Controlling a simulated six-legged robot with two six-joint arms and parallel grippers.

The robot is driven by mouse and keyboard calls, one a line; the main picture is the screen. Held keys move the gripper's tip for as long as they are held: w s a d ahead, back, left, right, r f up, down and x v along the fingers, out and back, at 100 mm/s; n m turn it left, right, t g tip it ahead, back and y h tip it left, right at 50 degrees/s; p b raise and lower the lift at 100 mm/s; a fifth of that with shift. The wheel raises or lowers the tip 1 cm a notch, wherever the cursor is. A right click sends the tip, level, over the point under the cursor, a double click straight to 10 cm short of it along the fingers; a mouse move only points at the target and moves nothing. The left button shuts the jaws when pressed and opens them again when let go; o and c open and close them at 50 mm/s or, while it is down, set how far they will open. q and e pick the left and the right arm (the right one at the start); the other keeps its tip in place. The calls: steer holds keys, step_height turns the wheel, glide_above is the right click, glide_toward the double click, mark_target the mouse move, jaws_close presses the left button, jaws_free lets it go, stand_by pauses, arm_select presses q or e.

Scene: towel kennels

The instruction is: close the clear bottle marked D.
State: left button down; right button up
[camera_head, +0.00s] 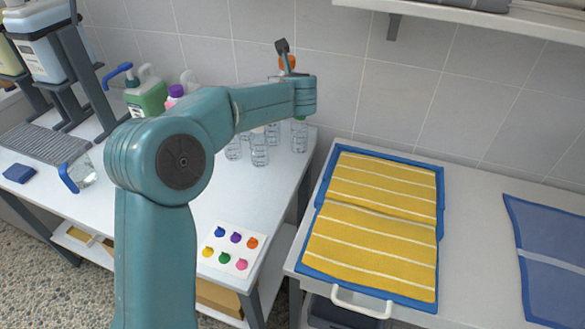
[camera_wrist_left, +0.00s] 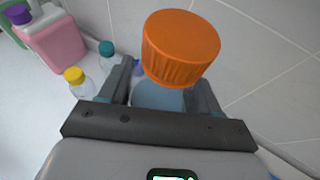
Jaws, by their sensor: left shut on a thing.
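My left gripper (camera_wrist_left: 160,95) is shut on a bottle with a pale bluish clear body (camera_wrist_left: 158,96), its fingers on either side below a large ribbed orange cap (camera_wrist_left: 180,48). The cap sits over the body; I cannot tell if it is fully seated. In the head view the orange cap (camera_head: 287,62) shows behind my left arm, against the wall, and the arm hides most of the bottle. No letter D is readable. My right gripper is not in view.
Several clear bottles (camera_head: 259,150) stand behind my arm on the white table. A card (camera_head: 213,257) with several coloured spots lies in front. A green jug (camera_head: 146,97) stands at the back. A yellow striped towel (camera_head: 380,215) lies on a blue-edged panel at right.

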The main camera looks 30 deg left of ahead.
arm_select(q)
steer(key=shift+w+f, duration=0.2)
steer(key=shift+f, duration=0.05)
step_height(320, 180, down, 16)
steer(key=b, duration=0.3)
steer(key=shift+r, duration=0.2)
steer(key=shift+s, duration=0.1)
steer(key=shift+f, duration=2.15)
steer(key=shift+b, duration=0.3)
steer(key=shift+f, duration=0.2)
steer(key=shift+c, duration=1.1)
jaws_free()
steer(key=shift+r, duration=0.1)
